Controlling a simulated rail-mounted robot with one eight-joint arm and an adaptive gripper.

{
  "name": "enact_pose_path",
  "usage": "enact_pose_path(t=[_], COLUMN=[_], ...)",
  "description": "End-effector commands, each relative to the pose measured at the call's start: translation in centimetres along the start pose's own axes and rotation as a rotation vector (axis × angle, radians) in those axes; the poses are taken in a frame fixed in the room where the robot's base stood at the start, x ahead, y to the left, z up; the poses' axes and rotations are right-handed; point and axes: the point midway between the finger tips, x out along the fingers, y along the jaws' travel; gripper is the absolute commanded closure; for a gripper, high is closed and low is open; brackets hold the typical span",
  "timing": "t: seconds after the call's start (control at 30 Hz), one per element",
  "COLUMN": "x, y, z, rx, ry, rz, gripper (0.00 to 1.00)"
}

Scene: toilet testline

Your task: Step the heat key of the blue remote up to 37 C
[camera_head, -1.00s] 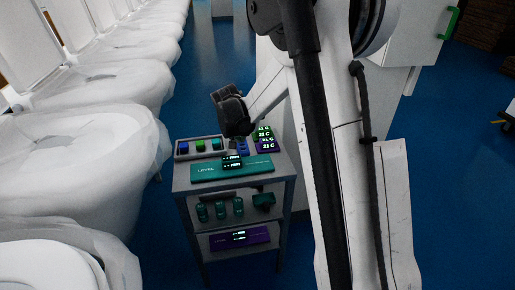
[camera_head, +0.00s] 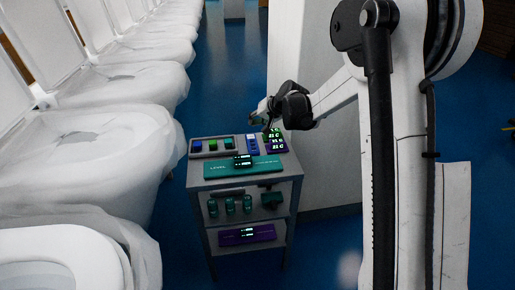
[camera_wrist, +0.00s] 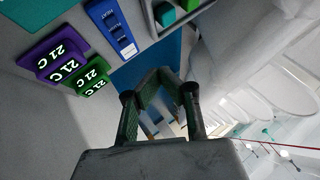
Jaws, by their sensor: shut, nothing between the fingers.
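The blue remote (camera_head: 252,145) lies on the cart top between the tray and the displays. My gripper (camera_head: 261,112) is above the cart's back edge, near the remote and displays, apart from the remote. In the wrist view my gripper (camera_wrist: 158,82) is shut and empty, its fingers pointing away from the remote's keys.
A tray (camera_head: 233,154) with coloured blocks stands left of the remote. A teal LEVEL panel (camera_head: 218,169) lies in front. Lower shelves hold green items (camera_head: 230,204) and a purple panel (camera_head: 230,238). Wrapped toilets (camera_head: 85,140) line the left; a white cabinet (camera_head: 325,170) stands behind right.

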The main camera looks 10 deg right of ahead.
Motion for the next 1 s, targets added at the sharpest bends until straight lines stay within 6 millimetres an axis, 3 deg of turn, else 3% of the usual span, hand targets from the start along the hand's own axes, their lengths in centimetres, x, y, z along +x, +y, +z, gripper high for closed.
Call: enact_pose_path(t=[0.47,1.0], x=[0.9,5.4], y=[0.7,4.0], z=[0.7,4.0], rx=[0.0,0.0], ry=[-0.001,-0.001], rz=[0.002,0.002], gripper=[1.0,1.0])
